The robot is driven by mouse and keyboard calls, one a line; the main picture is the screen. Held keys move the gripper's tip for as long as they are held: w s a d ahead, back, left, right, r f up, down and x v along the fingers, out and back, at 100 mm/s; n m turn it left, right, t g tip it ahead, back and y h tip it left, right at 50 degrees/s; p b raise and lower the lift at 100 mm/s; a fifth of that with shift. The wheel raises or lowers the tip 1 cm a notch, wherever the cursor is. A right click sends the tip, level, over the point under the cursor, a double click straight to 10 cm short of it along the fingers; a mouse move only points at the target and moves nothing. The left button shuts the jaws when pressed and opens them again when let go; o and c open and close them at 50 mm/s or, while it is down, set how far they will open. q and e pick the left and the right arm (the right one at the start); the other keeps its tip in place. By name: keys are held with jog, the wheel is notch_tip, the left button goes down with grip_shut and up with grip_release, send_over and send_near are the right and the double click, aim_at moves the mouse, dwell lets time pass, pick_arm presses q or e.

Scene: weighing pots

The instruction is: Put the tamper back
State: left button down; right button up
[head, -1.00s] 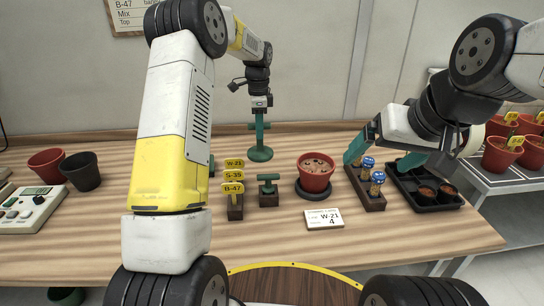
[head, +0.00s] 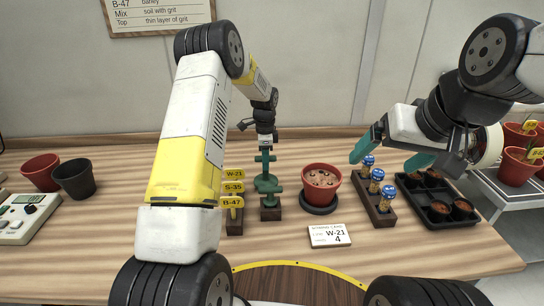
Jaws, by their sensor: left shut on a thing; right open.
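My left gripper (head: 266,142) is shut on the green tamper (head: 266,183), near its crossbar handle. The tamper hangs upright with its flat round foot down. Another green T-handled tool stands in a small dark wooden block (head: 270,214); its top shows at the foot's lower edge. The foot appears in front of or just above this tool, and I cannot tell whether they touch. The red pot (head: 321,184) with soil and pale bits on top stands on a dark saucer (head: 319,209) to the right. My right gripper (head: 390,158) is open and empty above the vial rack.
A wooden rack (head: 375,205) holds blue-capped vials, with a black tray (head: 450,216) of small pots beside it. Yellow labels (head: 233,188) stand in a block on the left. A sowing card (head: 330,236) lies in front. Empty pots (head: 75,178) and a scale (head: 25,217) are far left.

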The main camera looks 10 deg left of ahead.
pick_arm(q)
jog(key=shift+f, duration=0.85)
jog(key=c, duration=1.3)
grip_release()
jog(key=shift+f, duration=0.15)
jog(key=shift+o, duration=0.2)
